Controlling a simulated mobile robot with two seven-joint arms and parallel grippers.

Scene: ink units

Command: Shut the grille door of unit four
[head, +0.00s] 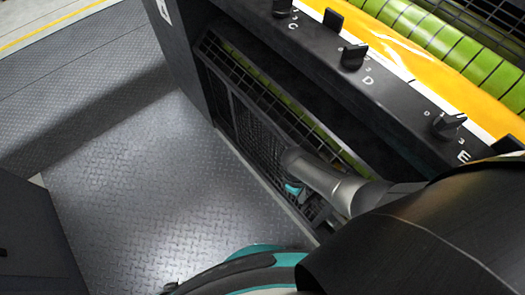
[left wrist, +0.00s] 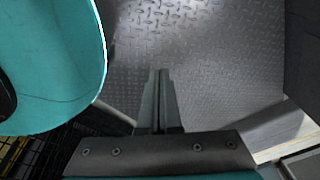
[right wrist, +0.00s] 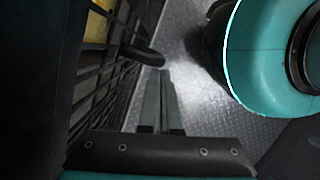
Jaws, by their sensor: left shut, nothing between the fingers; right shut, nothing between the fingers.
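A black grille door (head: 258,135) stands low in the dark machine front in the head view; I cannot tell how far it is open. In the right wrist view a black grille (right wrist: 98,75) runs along the left, with a dark rounded bar (right wrist: 142,54) sticking out towards the fingertips. My right gripper (right wrist: 160,78) is shut and empty, pointing down beside this grille; whether it touches is unclear. In the head view my right arm covers part of the grille. My left gripper (left wrist: 159,78) is shut and empty over the floor. No unit number is readable.
A dark ledge (head: 330,75) with black knobs marked C, D and E runs above the grille. Green rollers (head: 420,25) and a yellow strip lie behind it. The tread-plate floor (head: 150,170) is clear. A dark cabinet (head: 30,240) stands at lower left.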

